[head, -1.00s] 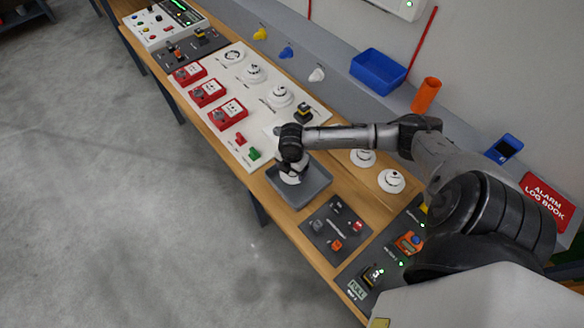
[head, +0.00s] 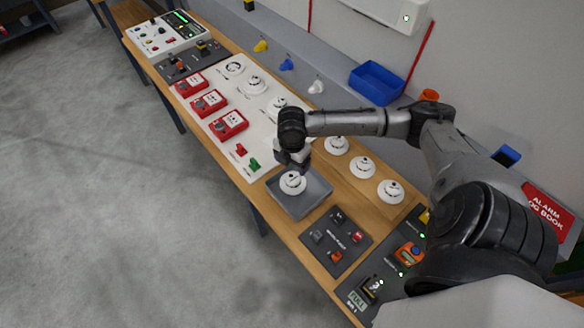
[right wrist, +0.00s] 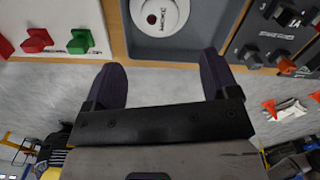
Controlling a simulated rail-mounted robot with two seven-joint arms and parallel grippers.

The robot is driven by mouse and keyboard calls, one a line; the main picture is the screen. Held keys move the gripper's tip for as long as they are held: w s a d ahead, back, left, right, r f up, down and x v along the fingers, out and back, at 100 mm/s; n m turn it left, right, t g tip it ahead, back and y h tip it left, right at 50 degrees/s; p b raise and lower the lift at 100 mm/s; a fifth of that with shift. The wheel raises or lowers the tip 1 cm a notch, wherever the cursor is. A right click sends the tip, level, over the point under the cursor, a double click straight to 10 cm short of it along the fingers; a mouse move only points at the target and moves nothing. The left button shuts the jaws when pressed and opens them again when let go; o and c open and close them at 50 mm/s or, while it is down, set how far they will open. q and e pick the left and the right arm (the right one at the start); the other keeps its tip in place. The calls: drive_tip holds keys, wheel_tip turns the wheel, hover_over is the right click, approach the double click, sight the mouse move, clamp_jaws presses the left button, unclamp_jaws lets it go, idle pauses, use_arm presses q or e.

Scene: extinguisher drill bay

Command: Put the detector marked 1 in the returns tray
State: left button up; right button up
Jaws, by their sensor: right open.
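A round white detector (head: 292,183) lies in the grey tray (head: 317,203) on the wooden bench. The right wrist view shows part of this detector (right wrist: 160,16) at the top, with small print I cannot read, and the tray floor (right wrist: 196,42) around it. My right gripper (right wrist: 161,72) is open and empty, with its two dark fingers apart. In the head view it hangs just above the far side of the tray, clear of the detector. My left gripper is not in view.
Three more white detectors, including the nearest (head: 390,191), stand on the wood right of the tray. A white panel (head: 233,145) with red call points (head: 229,124) lies left, a dark switch panel (head: 335,240) in front. A blue bin (head: 376,83) sits behind.

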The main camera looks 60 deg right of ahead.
drive_tip(key=s+a+f+m+t+y, duration=0.1)
drive_tip(key=s+a+f+m, duration=0.15)
drive_tip(key=a, duration=0.45)
drive_tip(key=s+a+f+m, duration=0.1)
drive_tip(key=s+a+f, duration=0.25)
drive_tip(key=a, duration=0.35)
drive_tip(key=s+a+r+m+t, duration=0.1)
drive_tip(key=s+a+m+t, duration=0.1)
drive_tip(key=s+a+m, duration=0.4)
drive_tip(key=s+m, duration=0.5)
drive_tip(key=shift+s+a+r+t+h, duration=0.15)
drive_tip(key=shift+a+r+t+h, duration=0.15)
drive_tip(key=shift+r+h, duration=0.1)
drive_tip(key=shift+s+m, duration=0.1)
drive_tip(key=shift+m, duration=0.25)
